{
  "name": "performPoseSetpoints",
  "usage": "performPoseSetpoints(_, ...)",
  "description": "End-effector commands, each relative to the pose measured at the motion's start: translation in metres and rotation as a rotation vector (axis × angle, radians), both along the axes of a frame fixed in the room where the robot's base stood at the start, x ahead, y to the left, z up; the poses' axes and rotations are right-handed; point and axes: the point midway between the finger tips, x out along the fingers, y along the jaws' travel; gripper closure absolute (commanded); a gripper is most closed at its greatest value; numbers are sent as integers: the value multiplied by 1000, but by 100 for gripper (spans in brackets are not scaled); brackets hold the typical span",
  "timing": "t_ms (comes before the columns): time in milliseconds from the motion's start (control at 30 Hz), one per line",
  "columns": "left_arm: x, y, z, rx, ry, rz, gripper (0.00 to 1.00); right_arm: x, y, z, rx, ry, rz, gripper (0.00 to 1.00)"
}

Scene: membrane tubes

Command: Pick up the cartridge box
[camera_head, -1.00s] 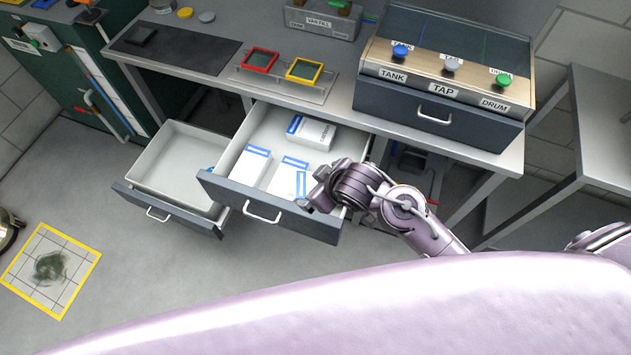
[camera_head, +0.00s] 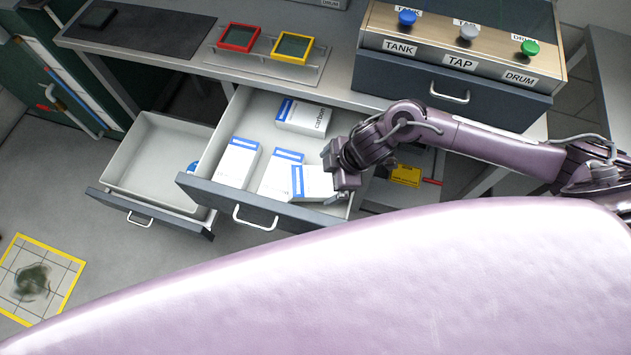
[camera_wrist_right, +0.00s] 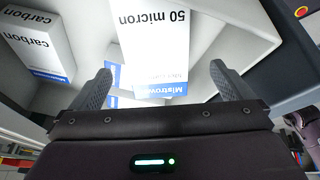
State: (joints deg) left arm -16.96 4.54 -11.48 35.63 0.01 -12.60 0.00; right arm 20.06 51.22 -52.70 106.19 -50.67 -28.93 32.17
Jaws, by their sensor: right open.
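White-and-blue cartridge boxes lie in the open right drawer (camera_head: 205,189): a carbon box (camera_head: 303,117) at the back, a left box (camera_head: 238,162), a middle box (camera_head: 279,175), and a right box (camera_head: 314,182) that overlaps the middle one. My right gripper (camera_head: 337,172) is open at the right end of the right box. In the right wrist view, a box marked "50 micron" (camera_wrist_right: 153,40) shows between the spread fingers of the right gripper (camera_wrist_right: 160,84), with a gap at each side. The carbon box (camera_wrist_right: 36,45) is at upper left there. My left gripper is out of view.
The desk (camera_head: 345,92) above carries red (camera_head: 238,37) and yellow (camera_head: 293,47) frames and a panel labelled TANK, TAP, DRUM (camera_head: 460,62). The drawer's right wall is close to my gripper.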

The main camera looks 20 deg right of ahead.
Motion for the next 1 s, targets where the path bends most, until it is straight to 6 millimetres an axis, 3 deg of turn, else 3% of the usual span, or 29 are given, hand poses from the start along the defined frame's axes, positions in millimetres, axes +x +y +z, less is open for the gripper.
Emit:
performPoseSetpoints(100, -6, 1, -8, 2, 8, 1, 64, 1, 1, -10, 0, 0, 0, 0)
performPoseSetpoints(700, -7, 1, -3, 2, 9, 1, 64, 18, 27, -73, 1, -2, -1, 0)
performPoseSetpoints(967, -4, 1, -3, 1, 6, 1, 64, 19, 28, -76, 0, -3, 0, 0)
performPoseSetpoints(1000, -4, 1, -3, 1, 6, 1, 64, 19, 28, -76, 0, -3, 0, 4)
